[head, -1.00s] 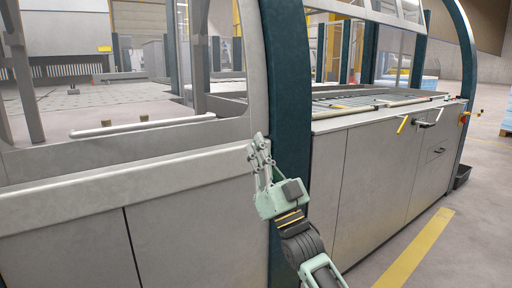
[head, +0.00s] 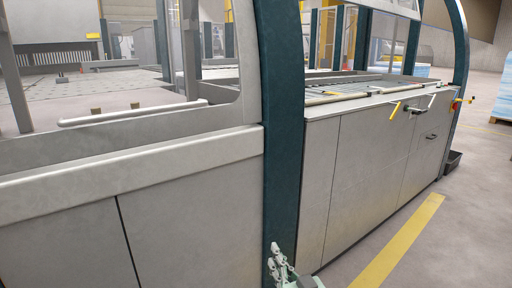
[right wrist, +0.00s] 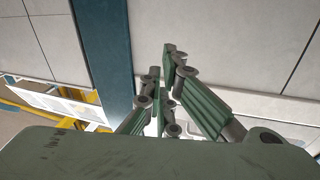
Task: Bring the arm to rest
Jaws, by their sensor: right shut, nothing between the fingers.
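My right gripper (head: 279,262) shows at the bottom edge of the head view, in front of the foot of the dark teal post. Only its fingers and a bit of its pale green body are in the picture. In the right wrist view its fingers (right wrist: 167,78) are close together, with nothing between them. The machine's grey panels and the teal post (right wrist: 103,60) lie beyond them. The rest of my right arm is out of the head view. My left gripper is in neither view.
The panel bender's grey front (head: 65,245) fills the left and middle. A yellow floor line (head: 400,240) runs along open floor at the right. A blue stack (head: 503,100) stands far right.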

